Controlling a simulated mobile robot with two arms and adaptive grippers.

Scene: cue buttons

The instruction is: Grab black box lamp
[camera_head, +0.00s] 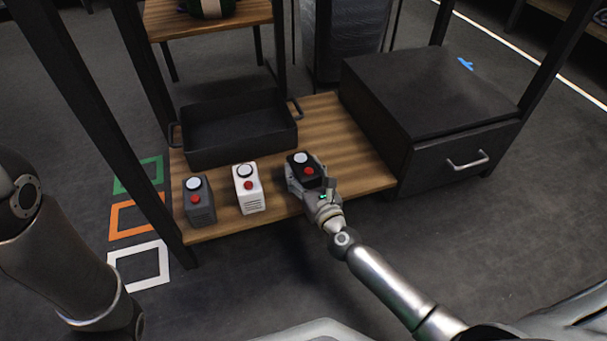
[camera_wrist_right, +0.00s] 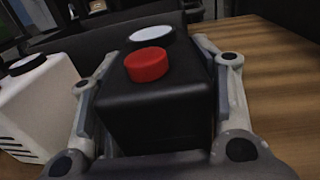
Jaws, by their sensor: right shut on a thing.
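The black box lamp (camera_head: 305,169) has a white disc and a red button on top. It stands at the right end of a row of three boxes on the wooden shelf. My right gripper (camera_head: 307,184) is shut on it, with a finger on each side. In the right wrist view the black box lamp (camera_wrist_right: 155,105) fills the space between the fingers of my right gripper (camera_wrist_right: 155,95). I cannot tell whether the lamp touches the shelf. My left arm shows at the left edge, but its gripper is out of view.
A white box (camera_head: 249,190) and a grey box (camera_head: 199,203) with red buttons stand left of the lamp. A black tray (camera_head: 240,131) lies behind them. A dark drawer cabinet (camera_head: 440,100) stands to the right. Shelf posts rise at left and right. Coloured squares mark the floor.

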